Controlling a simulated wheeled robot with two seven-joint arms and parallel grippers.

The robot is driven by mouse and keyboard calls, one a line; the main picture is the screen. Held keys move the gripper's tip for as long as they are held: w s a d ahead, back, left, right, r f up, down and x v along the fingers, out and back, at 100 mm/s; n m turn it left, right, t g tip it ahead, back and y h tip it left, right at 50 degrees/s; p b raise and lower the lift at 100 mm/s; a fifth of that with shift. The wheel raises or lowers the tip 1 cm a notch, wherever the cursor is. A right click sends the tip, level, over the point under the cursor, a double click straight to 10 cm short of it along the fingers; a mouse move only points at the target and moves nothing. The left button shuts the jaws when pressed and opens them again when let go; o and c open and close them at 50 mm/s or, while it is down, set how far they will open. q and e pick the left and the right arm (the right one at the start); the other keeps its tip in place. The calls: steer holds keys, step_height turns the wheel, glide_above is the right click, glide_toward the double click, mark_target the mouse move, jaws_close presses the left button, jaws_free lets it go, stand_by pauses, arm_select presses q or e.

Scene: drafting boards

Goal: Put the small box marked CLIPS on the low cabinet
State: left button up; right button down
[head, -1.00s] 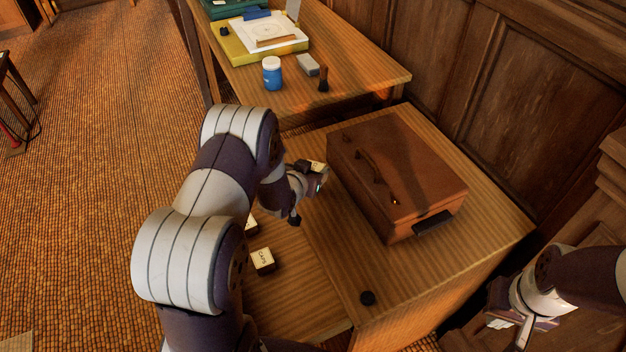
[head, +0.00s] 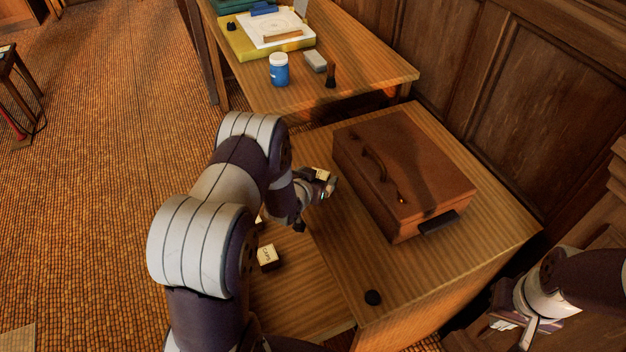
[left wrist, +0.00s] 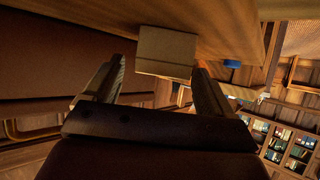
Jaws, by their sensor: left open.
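A small pale box (head: 322,174) is at my left gripper (head: 327,187), at the case-side edge of the low cabinet (head: 345,245). Its label cannot be read. In the left wrist view the box (left wrist: 167,50) sits between and just beyond the fingertips of my left gripper (left wrist: 160,78), which is open. Whether the box touches a finger or rests on the cabinet top cannot be told. Another small box, marked CAPS (head: 267,257), lies on the lower wooden surface to the left. My right gripper (head: 520,318) is at the lower right, apart from everything.
A brown case (head: 430,165) fills much of the cabinet top, close to my left gripper. A black round object (head: 372,297) lies near the front corner. Behind stands a table (head: 370,65) with a blue jar (head: 279,70), a grey block and a brush.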

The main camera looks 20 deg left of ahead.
arm_select(q)
steer(key=s+d+r+g, duration=0.2)
steer(key=s+r+g, duration=0.1)
steer(key=s, duration=0.5)
steer(key=s+d+r+g+p, duration=0.1)
steer(key=s+d+r+g, duration=0.2)
steer(key=s+r, duration=0.3)
steer(key=s+d+r+g, duration=0.3)
steer(key=s+r+g, duration=0.2)
steer(key=s, duration=0.6)
steer(key=shift+s, duration=0.25)
